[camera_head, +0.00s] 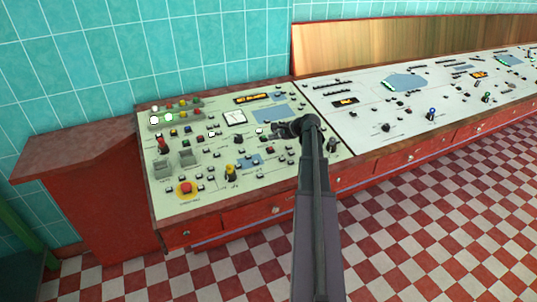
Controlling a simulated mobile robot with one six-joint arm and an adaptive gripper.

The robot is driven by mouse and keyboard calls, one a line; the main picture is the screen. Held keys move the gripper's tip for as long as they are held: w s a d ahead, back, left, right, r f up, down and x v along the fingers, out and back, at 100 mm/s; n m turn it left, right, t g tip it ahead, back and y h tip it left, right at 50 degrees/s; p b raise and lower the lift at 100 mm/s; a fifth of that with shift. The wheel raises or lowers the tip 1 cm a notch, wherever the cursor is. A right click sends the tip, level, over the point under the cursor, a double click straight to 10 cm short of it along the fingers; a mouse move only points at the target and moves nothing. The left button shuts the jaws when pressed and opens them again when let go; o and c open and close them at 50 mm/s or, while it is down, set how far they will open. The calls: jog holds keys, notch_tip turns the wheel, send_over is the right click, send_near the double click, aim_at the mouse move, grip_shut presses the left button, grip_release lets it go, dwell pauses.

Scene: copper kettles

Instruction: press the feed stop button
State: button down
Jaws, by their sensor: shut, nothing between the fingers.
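The control panel (215,205) is a pale sloped board with many small buttons, lamps and knobs. The labels are too small to read, so I cannot tell which control is the feed stop button. A large red button on a yellow base (185,188) sits at the panel's near left corner. My gripper (277,131) is small and dark in this view, over the right part of this panel. It is shut and empty, well to the right of and beyond the red button. My arm hides part of the panel's right side.
Yellow-topped knobs (230,172) stand to the right of the red button, and a red-topped lever (162,146) stands behind it. A second long panel (420,105) runs off to the right. A tiled wall (150,50) is behind; the checkered floor (420,230) in front is clear.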

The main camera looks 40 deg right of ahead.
aim_at(268, 147)
jog(key=shift+w+d+f+b, duration=0.1)
jog(key=shift+w+f+b, duration=0.1)
jog(key=shift+f+b, duration=0.6)
jog(key=shift+w+f+b, duration=0.15)
jog(key=shift+f+b, duration=0.45)
jog(key=shift+f, duration=0.3)
jog(key=shift+f, duration=0.2)
jog(key=shift+f+b, duration=0.25)
jog(key=shift+b, duration=0.2)
jog(key=shift+f+b, duration=0.3)
jog(key=shift+f, duration=0.05)
dwell(1.0)
jog(key=shift+r, duration=0.15)
jog(key=shift+s+r+p, duration=0.1)
jog(key=shift+r+p, duration=0.55)
jog(key=shift+p, duration=0.15)
jog(key=r+p, duration=0.2)
jog(key=s+r+p, duration=0.1)
jog(key=r+p, duration=0.2)
dwell(0.7)
